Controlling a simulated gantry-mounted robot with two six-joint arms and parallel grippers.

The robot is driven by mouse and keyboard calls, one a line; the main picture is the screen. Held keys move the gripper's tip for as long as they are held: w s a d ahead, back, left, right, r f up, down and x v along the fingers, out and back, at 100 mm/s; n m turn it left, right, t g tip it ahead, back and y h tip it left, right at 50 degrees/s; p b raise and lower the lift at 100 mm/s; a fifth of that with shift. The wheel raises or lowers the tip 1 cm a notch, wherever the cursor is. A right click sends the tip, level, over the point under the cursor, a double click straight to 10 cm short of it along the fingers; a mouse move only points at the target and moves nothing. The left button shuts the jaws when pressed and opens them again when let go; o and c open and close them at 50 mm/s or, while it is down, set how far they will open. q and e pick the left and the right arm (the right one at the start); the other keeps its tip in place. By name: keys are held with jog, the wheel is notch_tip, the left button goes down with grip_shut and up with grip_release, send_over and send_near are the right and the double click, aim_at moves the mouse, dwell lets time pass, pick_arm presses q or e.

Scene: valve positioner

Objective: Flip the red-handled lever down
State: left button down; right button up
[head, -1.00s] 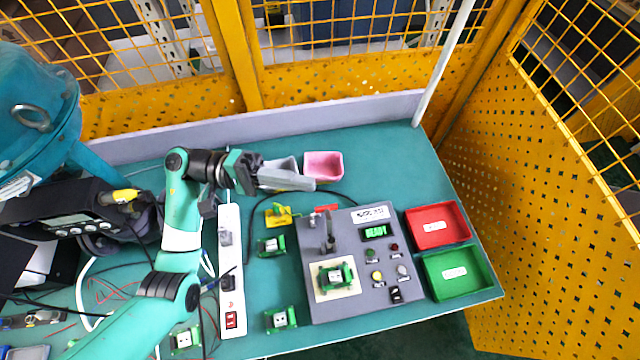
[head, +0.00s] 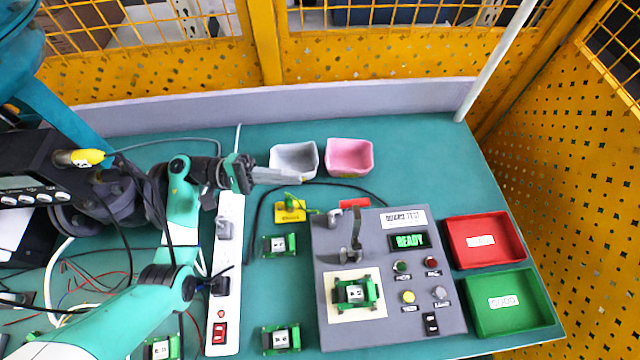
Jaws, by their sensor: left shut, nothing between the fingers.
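The grey test box (head: 450,324) stands at the table's centre right. Its lever has a red handle (head: 354,203) at the box's back edge, and a grey metal arm (head: 356,238) rises near it. My right gripper is not in view.
A grey bin (head: 292,148) and a pink bin (head: 349,147) stand behind the box. Red (head: 452,228) and green (head: 478,317) trays lie to its right. A white power strip (head: 231,270), a yellow-green part (head: 290,213) and loose green parts (head: 280,246) lie to its left.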

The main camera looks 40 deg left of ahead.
aim_at(354, 235)
pick_arm(q)
jog(key=w+d+r+p, duration=0.2)
jog(key=d, duration=0.8)
jog(key=shift+d+r, duration=0.15)
jog(key=shift+d, duration=0.25)
jog(key=shift+w, duration=0.1)
